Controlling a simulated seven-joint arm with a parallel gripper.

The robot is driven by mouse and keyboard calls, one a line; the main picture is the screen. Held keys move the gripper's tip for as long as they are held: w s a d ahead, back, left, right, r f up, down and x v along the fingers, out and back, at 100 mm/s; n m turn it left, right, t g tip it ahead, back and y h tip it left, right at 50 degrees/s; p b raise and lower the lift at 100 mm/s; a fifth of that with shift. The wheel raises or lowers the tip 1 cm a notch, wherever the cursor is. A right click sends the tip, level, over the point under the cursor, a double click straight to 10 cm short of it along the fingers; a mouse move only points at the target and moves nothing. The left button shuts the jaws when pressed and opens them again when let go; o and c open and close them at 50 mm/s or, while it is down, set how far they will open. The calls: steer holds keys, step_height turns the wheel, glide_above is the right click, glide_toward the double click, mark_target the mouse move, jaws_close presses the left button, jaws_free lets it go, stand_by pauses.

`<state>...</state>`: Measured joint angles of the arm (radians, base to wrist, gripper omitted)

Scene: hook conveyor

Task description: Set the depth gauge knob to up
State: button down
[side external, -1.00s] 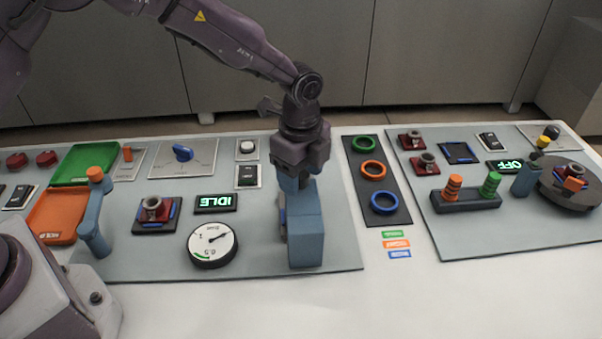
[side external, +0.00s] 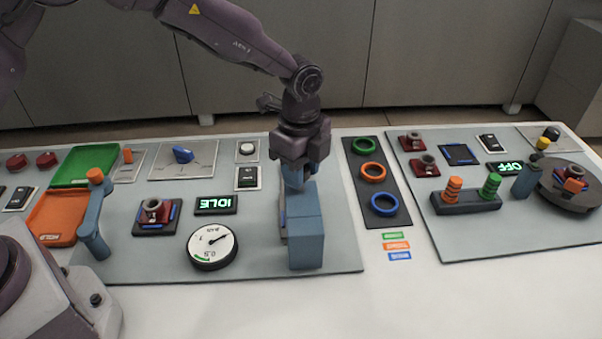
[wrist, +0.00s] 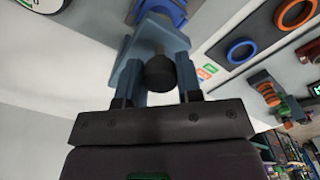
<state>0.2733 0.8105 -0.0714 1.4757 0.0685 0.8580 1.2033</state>
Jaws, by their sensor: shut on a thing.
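My gripper (side external: 299,184) points down at the top of a blue upright housing (side external: 306,240) in the side external view. In the wrist view my gripper (wrist: 157,80) has its two blue-grey fingers on either side of a dark round knob (wrist: 160,74), and it is shut on it. The knob sits at the end of a short stem running towards a blue part. I cannot tell for sure that this is the depth gauge knob, nor which way it is set.
A dark tray with green, orange and blue rings (side external: 384,204) stands to the right. A blue post with an orange top (side external: 95,215) stands at the far left.

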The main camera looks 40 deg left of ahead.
steer(key=c, duration=0.8)
jaws_free()
steer(key=shift+r, duration=0.25)
step_height(320, 180, up, 13)
steer(key=s+a+r+n+t, duration=0.2)
steer(key=s+a+n, duration=0.3)
steer(key=s, duration=0.3)
steer(key=s+a+r+n+t, duration=0.1)
steer(key=s+a+r+n, duration=0.2)
steer(key=s+a+n, duration=0.2)
steer(key=s+a+r+n+t, duration=0.2)
steer(key=s+a+n, duration=0.3)
steer(key=s, duration=0.8)
steer(key=shift+a+r+n+t, duration=0.15)
steer(key=shift+r+n, duration=0.25)
steer(key=shift+n, duration=0.35)
steer(key=shift+d+r+n+t, duration=0.15)
steer(key=shift+r+n, duration=0.25)
steer(key=shift+n, duration=0.35)
